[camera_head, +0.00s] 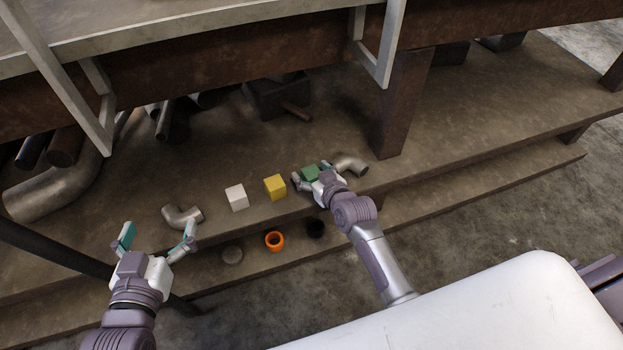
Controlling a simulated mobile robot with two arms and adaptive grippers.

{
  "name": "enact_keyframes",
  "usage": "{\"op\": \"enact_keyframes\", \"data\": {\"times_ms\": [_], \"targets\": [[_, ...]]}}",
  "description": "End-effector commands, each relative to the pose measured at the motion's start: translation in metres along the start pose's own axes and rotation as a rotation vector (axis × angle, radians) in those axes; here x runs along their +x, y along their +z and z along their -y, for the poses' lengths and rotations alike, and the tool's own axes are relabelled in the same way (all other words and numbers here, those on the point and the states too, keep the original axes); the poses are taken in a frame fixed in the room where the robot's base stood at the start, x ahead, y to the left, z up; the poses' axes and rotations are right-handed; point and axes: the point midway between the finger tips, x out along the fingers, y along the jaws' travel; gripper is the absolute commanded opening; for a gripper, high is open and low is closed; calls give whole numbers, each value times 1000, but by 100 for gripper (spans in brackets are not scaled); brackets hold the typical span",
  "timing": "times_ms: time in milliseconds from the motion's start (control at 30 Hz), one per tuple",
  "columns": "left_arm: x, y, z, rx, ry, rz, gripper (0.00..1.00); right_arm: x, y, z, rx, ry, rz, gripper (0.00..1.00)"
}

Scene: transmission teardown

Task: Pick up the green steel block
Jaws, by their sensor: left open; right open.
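The green steel block (310,172) sits on the lower shelf, to the right of the yellow block. My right gripper (310,178) is open at the green block, with its fingers on either side of it. Part of the block is hidden by the gripper, and I cannot tell whether the fingers touch it. My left gripper (157,233) is open and empty at the left, in front of a pipe elbow and away from the blocks.
A yellow block (275,187) and a white block (236,197) stand left of the green one. Pipe elbows (182,216) (351,164) lie at both ends of the row. An orange ring (274,241) lies on the lower step. A rusty post (402,105) stands behind, right.

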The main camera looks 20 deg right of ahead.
Motion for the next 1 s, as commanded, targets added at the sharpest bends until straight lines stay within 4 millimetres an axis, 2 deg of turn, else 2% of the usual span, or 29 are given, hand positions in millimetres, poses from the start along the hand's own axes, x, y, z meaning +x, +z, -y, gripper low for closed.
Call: {"op": "enact_keyframes", "data": {"times_ms": [267,367,733,1000], "targets": [[0,-4,-1,0,1,-22,100,2,-1,0,0,0,-1,76],[0,-4,-1,0,1,-21,100,2,-1,0,0,0,-1,63],[0,-4,0,0,1,-21,100,2,0,0,0,0,-1,1],[0,-4,0,0,0,-21,100,2,-4,0,0,1,-9,0]]}}
